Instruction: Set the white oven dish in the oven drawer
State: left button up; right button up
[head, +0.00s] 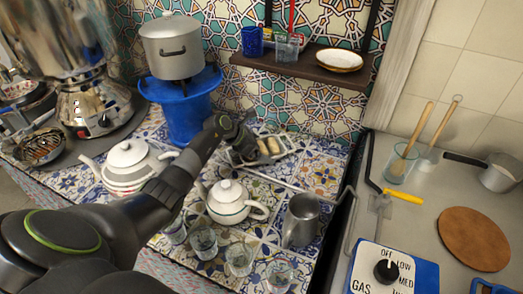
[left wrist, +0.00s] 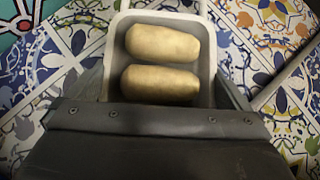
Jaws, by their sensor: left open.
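The white oven dish (head: 291,142) sits on the tiled counter below the wall shelf in the head view. It holds two pale brown oblong pieces (head: 268,146). The dish (left wrist: 160,17) also shows in the left wrist view, with the two pieces side by side in it. My left gripper (head: 244,150) is open at the dish, and in the left wrist view its fingers flank the near part of the dish. Whether the fingers touch the walls I cannot tell. The oven drawer cannot be made out. My right gripper is not in view.
A white teapot (head: 229,200), a metal mug (head: 300,220) and several glasses stand in front of the dish. A pot (head: 171,46) on a blue stand (head: 184,100) is to the left. The shelf (head: 300,68) hangs above. A dark gap separates the right-hand counter.

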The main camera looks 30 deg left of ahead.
pick_arm(q)
jog(key=shift+f, duration=0.1)
jog(key=c, duration=0.7)
jog(key=shift+w+r, duration=0.1)
jog(key=shift+r, duration=0.1)
jog(key=shift+c, duration=1.2)
